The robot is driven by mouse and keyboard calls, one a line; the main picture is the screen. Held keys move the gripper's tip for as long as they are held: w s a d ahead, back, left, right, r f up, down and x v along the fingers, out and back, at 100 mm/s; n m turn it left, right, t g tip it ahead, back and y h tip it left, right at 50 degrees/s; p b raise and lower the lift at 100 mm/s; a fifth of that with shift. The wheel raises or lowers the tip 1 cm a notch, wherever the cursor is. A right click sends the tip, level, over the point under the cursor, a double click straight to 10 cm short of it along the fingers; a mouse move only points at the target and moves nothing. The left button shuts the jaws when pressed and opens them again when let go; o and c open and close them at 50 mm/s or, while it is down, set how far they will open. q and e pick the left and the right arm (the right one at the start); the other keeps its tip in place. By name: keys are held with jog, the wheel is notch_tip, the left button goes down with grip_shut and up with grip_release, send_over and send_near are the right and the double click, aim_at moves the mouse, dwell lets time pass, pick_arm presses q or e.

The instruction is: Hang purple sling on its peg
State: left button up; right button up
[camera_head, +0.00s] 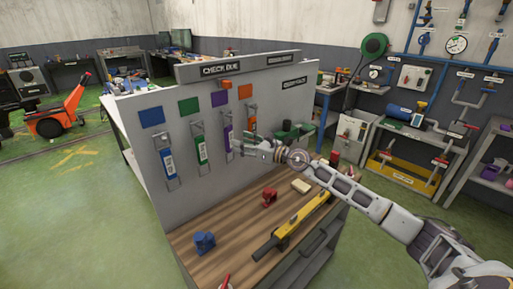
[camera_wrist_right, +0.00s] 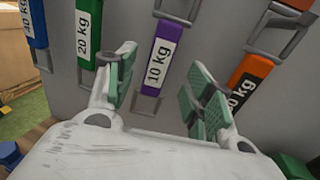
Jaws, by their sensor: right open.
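The purple sling (camera_head: 228,138), marked 10 kg, hangs upright against the grey panel, below a purple square (camera_head: 219,99). In the right wrist view the sling (camera_wrist_right: 160,60) has a metal loop at its top and a ring at its lower end. The peg itself is too small to make out. My right gripper (camera_head: 243,147) is open in front of the panel at the sling. In the right wrist view its green-padded fingers stand apart, left and right of the sling, with no clear contact. My left gripper is not in view.
A blue sling (camera_head: 169,165), a green sling (camera_head: 201,147) and an orange sling (camera_head: 251,118) hang beside it on the panel (camera_head: 160,200). A wooden bench top (camera_head: 225,235) below holds a blue item (camera_head: 204,243), a red item (camera_head: 269,197) and a yellow bar tool (camera_head: 298,222).

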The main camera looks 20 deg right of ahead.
jog(key=shift+v, duration=2.75)
jog(key=shift+s, duration=0.1)
